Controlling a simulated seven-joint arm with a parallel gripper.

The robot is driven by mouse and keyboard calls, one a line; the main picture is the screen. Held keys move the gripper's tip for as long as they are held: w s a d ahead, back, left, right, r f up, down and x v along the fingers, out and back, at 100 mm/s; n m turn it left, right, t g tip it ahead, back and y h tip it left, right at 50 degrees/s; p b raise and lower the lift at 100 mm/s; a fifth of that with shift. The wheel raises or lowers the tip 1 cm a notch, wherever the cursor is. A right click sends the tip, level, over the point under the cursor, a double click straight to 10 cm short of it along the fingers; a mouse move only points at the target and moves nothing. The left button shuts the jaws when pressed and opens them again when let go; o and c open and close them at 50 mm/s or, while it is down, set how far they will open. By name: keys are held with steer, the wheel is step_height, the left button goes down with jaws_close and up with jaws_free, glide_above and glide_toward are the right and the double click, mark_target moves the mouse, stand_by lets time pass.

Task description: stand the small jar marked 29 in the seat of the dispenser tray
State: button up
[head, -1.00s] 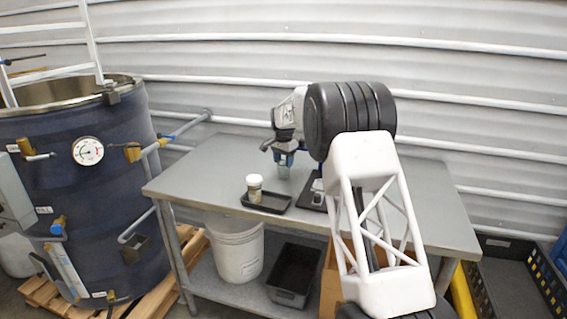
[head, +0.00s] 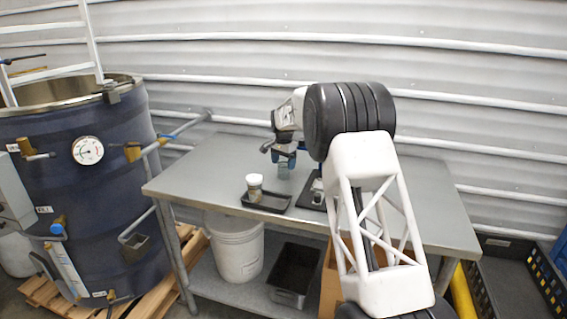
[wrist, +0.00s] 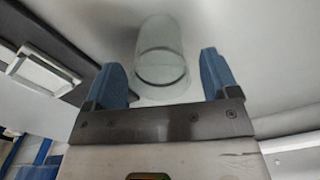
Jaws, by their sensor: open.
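A small clear glass jar (head: 284,171) stands on the grey table below my gripper (head: 285,158); no marking on it is legible. In the wrist view the jar (wrist: 161,62) shows between and beyond the two blue fingertips of my gripper (wrist: 162,72), which are apart with a gap on each side. A black tray (head: 277,208) lies at the table's front with a white-lidded jar (head: 254,187) standing in it. A dark flat base with a pale metal frame (wrist: 40,68) lies beside the glass jar; I cannot tell which piece has the seat.
The metal table (head: 205,170) is bare at the left and the back. The dark base (head: 306,200) is close to the black tray, partly hidden by my arm. A dark blue tank (head: 85,215) stands left of the table. A white bucket (head: 237,250) is on the shelf below.

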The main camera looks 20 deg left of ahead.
step_height(320, 180, up, 12)
steer(key=shift+r, duration=0.15)
stand_by(0.7)
stand_by(0.8)
